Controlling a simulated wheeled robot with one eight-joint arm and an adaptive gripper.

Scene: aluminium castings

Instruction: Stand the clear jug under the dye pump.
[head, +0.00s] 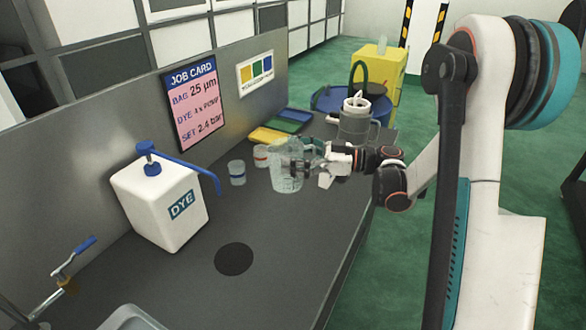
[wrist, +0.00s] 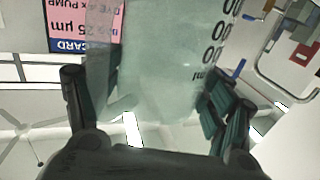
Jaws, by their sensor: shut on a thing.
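The clear jug (head: 284,180) is over the dark bench, right of the dye pump. In the wrist view the jug (wrist: 160,65) fills the middle, with black volume markings on its side. My gripper (head: 303,167) is shut on the jug from the right; its fingers (wrist: 160,110) lie on both sides of it. The jug looks about upright; I cannot tell whether its base touches the bench. The dye pump (head: 160,205) is a white container labelled DYE, with a blue pump head and a blue spout (head: 206,171) reaching right. No jug is under the spout.
A black disc (head: 234,259) lies on the bench in front of the pump. Small jars (head: 237,173) (head: 261,156) stand left of the jug. The bench (head: 290,240) is clear at front right.

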